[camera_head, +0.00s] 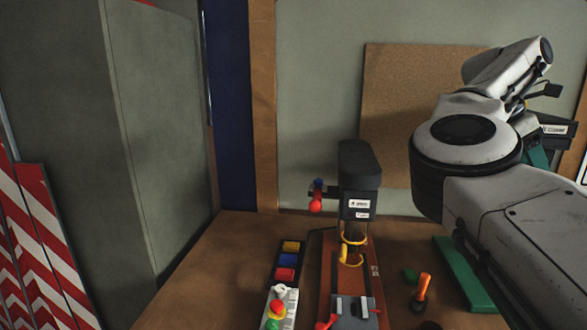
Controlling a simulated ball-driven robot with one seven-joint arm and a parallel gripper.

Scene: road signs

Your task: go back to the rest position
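My white arm comes in from the lower right and bends up and back at a large round joint. Its far end is at the upper right. The fingers of my gripper do not show, and the arm hides part of what is behind it. I see nothing held. The brown worktable (213,275) lies below and to the left of the arm.
A dark upright machine (359,165) with a red-tipped lever and yellow rings stands on the table. Left of it are a control box (281,305) with red and green buttons and a tray of coloured blocks. An orange-handled tool (423,287) and green bar (465,275) lie right. A grey cabinet (150,130) stands left.

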